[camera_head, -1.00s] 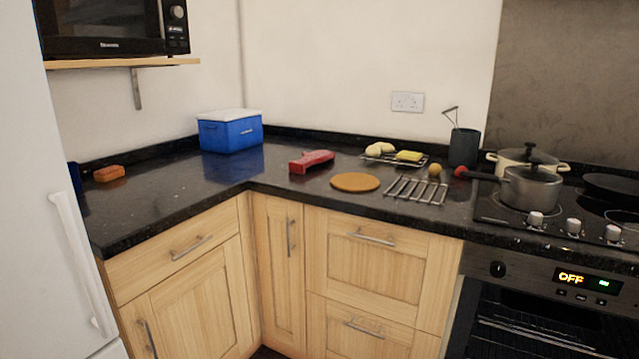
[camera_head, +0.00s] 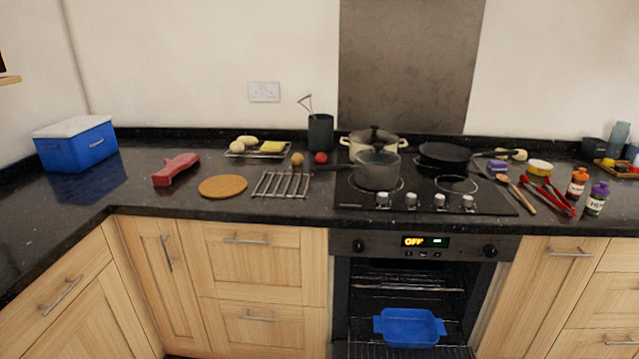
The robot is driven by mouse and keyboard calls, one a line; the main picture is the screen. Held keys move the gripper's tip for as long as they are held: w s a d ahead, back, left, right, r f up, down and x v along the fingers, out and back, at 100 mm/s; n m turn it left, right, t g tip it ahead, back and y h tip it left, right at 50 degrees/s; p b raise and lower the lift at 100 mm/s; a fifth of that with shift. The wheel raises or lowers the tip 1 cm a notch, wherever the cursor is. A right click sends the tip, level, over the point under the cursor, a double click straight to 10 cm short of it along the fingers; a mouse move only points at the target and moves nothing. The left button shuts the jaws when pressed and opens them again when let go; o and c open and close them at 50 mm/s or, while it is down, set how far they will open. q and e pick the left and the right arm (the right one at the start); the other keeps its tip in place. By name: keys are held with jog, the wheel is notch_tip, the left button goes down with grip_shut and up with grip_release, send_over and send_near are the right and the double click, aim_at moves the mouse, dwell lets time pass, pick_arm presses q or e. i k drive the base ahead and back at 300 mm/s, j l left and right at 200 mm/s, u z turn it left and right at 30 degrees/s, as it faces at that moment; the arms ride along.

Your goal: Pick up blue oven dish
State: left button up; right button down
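The blue oven dish (camera_head: 409,327) is a rectangular dish with a handle at each side. It is low in the open oven (camera_head: 408,290), on a dark rack or the lowered door; I cannot tell which. It looks empty and upright. Neither of my grippers shows in the head view.
The hob (camera_head: 440,191) above the oven holds a grey saucepan (camera_head: 377,170), a cream pot (camera_head: 360,144) and a black frying pan (camera_head: 449,155). A wire rack (camera_head: 282,185), a cork mat (camera_head: 223,187) and a blue cool box (camera_head: 76,146) stand on the counter left. Utensils and bottles crowd the right.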

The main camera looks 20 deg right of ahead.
aim_at(408, 329)
jog(key=k+z, duration=0.1)
jog(key=z, duration=1.3)
jog(key=i+l, duration=0.15)
jog(key=l, duration=0.2)
jog(key=i+l, duration=0.15)
jog(key=l, duration=0.2)
jog(key=i+l, duration=0.15)
jog(key=l, duration=0.25)
jog(key=i+l+u, duration=0.1)
jog(key=l, duration=0.25)
jog(key=i+l, duration=0.15)
jog(key=l, duration=0.2)
jog(key=i+l, duration=0.15)
jog(key=l, duration=0.25)
